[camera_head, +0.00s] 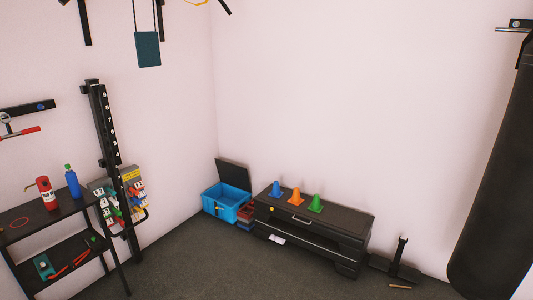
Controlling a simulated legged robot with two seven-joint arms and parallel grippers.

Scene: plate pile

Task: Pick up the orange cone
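The orange cone (296,197) stands upright on top of a low dark cabinet (345,223) against the back wall. It is the middle one of three cones in a row. A blue cone (276,189) stands to its left and a green cone (316,204) to its right. A small orange-yellow ball (272,209) lies near the cabinet's front left edge. Neither of my grippers shows in the head view.
A blue open box (222,206) stands left of the cabinet. A black shelf (25,222) with a red canister (45,193) and a blue bottle (72,182) is at the left. A dark punching bag (497,180) hangs at the right. The grey floor (215,265) in front is clear.

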